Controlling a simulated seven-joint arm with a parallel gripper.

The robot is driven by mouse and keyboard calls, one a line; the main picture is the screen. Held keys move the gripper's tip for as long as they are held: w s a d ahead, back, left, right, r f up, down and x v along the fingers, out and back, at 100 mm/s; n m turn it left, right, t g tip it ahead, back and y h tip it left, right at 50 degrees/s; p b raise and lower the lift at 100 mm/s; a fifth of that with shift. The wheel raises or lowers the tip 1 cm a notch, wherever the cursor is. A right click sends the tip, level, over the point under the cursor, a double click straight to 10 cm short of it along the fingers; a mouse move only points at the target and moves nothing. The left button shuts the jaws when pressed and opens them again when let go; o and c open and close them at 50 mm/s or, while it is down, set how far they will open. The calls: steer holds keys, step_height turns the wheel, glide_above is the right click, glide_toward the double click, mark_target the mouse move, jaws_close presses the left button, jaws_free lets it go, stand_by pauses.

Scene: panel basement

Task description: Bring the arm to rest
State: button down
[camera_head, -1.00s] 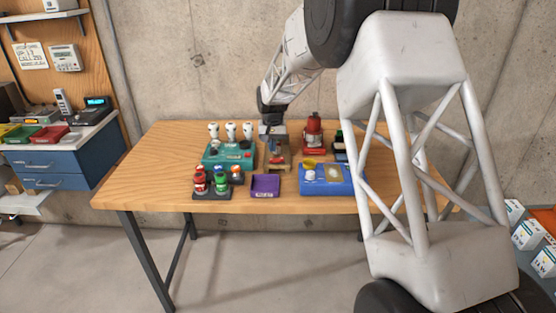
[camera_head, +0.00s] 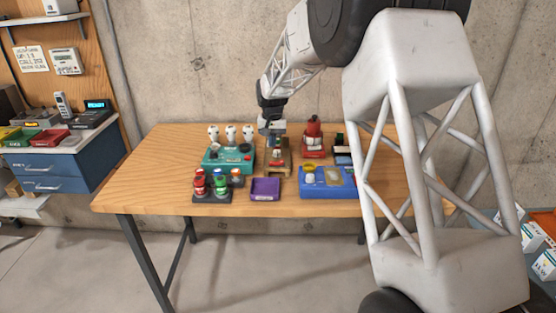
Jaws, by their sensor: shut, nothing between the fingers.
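My arm reaches in from the right over a wooden table (camera_head: 150,195). My gripper (camera_head: 275,143) is small in the picture, at the back middle of the table, pointing down. It is shut with nothing held. It is above or just in front of a small wooden stand (camera_head: 279,168) with a red part; the exact gap cannot be told. The fingertips are hard to make out.
Left of my gripper is a teal box (camera_head: 226,159) with white bulbs behind. A rack of red and green items (camera_head: 211,187) and a purple tray (camera_head: 265,189) are in front. A blue box (camera_head: 327,183) and a red device (camera_head: 313,138) stand to the right.

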steer(key=s+d+r, duration=0.5)
steer(key=s, duration=0.4)
steer(key=s+d+r+t, duration=0.1)
steer(key=s+d+r, duration=0.35)
steer(key=s, duration=0.45)
steer(key=s+d+r, duration=0.5)
steer(key=s, duration=0.3)
steer(key=s+d+f, duration=0.1)
steer(key=s+d, duration=0.1)
steer(key=s, duration=0.8)
steer(key=s+d+f+t, duration=0.1)
steer(key=s+d, duration=0.1)
steer(key=s, duration=0.8)
steer(key=s+d+f, duration=0.1)
steer(key=s+d, duration=0.2)
steer(key=s, duration=0.7)
steer(key=shift+s+f+t, duration=0.3)
steer(key=shift+s+f, duration=0.05)
